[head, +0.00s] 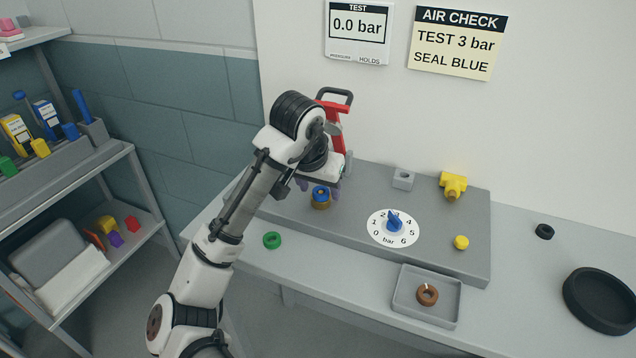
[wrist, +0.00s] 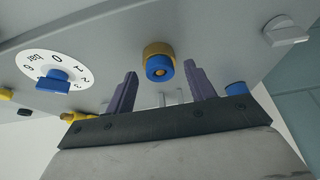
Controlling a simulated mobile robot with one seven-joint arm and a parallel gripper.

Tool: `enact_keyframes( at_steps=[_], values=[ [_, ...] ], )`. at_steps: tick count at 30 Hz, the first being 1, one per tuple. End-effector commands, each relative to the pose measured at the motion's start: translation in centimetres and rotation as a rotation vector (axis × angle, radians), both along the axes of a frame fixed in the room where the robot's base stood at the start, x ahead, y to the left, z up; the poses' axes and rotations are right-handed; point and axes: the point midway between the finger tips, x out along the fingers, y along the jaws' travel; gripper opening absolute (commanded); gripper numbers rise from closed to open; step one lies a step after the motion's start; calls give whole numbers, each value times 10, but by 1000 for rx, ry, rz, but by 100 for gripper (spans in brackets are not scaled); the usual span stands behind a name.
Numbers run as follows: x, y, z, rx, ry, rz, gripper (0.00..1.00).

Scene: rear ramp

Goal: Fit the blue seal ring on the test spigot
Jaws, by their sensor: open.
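The blue seal ring (head: 320,191) sits around the tip of the brass test spigot (head: 321,204) on the grey bench block. In the wrist view the blue ring (wrist: 158,68) encircles a brass centre, with the wider brass body (wrist: 157,48) behind it. Whether it is fully seated I cannot tell. My gripper (head: 318,186) is open, its purple fingers one on each side of the ring. In the wrist view my gripper (wrist: 160,69) shows a gap between each finger and the ring. The test display (head: 358,27) reads 0.0 bar.
A dial with a blue knob (head: 394,223) and a yellow fitting (head: 453,184) are to the right. A tray (head: 405,299) holds a brown ring; a green ring (head: 272,240) lies front left.

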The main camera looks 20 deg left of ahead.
Motion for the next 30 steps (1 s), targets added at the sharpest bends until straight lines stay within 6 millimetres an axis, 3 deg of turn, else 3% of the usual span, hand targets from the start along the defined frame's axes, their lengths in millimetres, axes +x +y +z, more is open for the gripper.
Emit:
enact_keyframes(
  at_steps=[5, 21, 30],
  values=[
    [-5, 1, 13, 2, -3, 0, 54],
    [-46, 2, 113, 2, -1, 2, 54],
    [-53, 2, 128, 1, 0, 0, 54]
  ],
)
